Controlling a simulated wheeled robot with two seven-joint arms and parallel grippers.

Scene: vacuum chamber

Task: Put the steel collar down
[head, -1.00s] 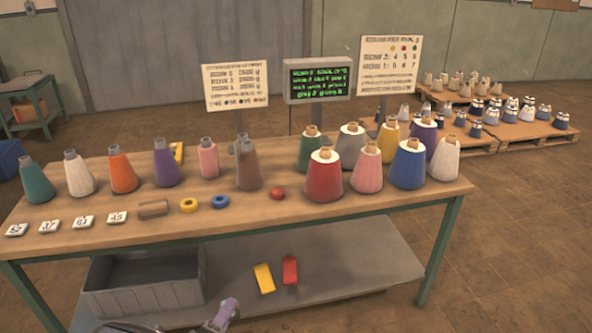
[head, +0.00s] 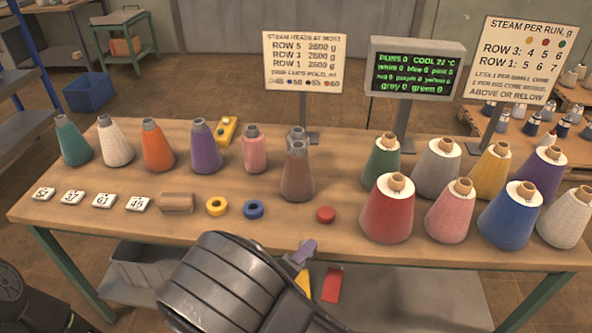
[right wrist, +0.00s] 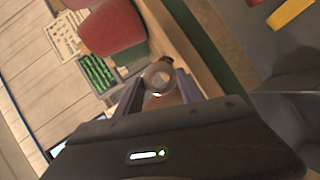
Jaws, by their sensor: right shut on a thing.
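My right gripper (head: 302,254) is in front of the table's near edge in the head view, with mostly my dark arm and one purplish fingertip showing. In the right wrist view its two fingers (right wrist: 158,88) are shut on a small pale metallic ring, the steel collar (right wrist: 158,77). The collar is off the table. It cannot be made out in the head view, where my own arm and fingers cover that spot. My left gripper does not show.
Cones crowd the right half. A grey bin (head: 135,268) sits on the lower shelf. Signs stand behind.

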